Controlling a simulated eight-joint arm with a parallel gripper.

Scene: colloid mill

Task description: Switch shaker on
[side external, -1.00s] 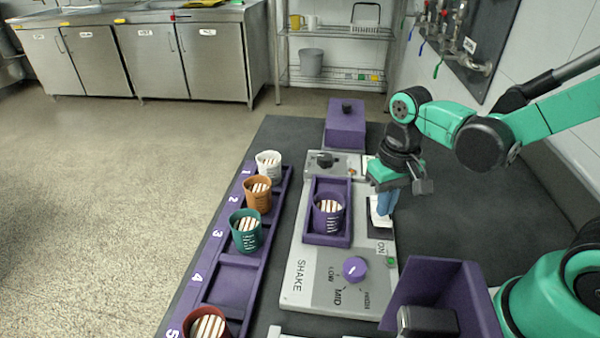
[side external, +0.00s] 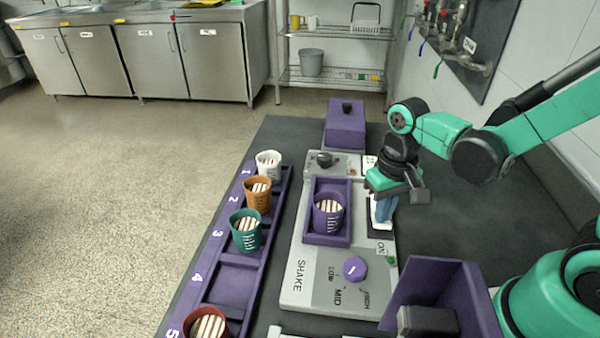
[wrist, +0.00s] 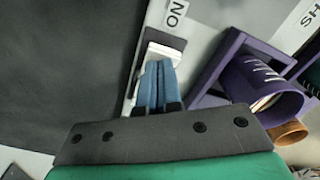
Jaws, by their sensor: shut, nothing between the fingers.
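The shaker (side external: 315,275) is a grey panel with SHAKE lettering and a purple dial (side external: 355,269) marked LOW, MID and HIGH. A white rocker switch (wrist: 158,48) in a dark frame sits by the ON label (wrist: 174,14); the label also shows in the side view (side external: 381,248). My gripper (side external: 381,221) is shut and empty, with its blue fingertips (wrist: 160,64) down at the switch, seemingly touching it. The fingers hide part of the switch. A small green spot (side external: 391,261) shows below the ON label. A purple cup (side external: 328,213) stands in the shaker's purple holder.
A purple numbered rack (side external: 225,275) at left holds white, orange, green and dark red cups; slot 4 is empty. A purple box (side external: 345,125) stands behind the shaker and a purple bin (side external: 445,290) in front right. Dark bench right of the shaker is clear.

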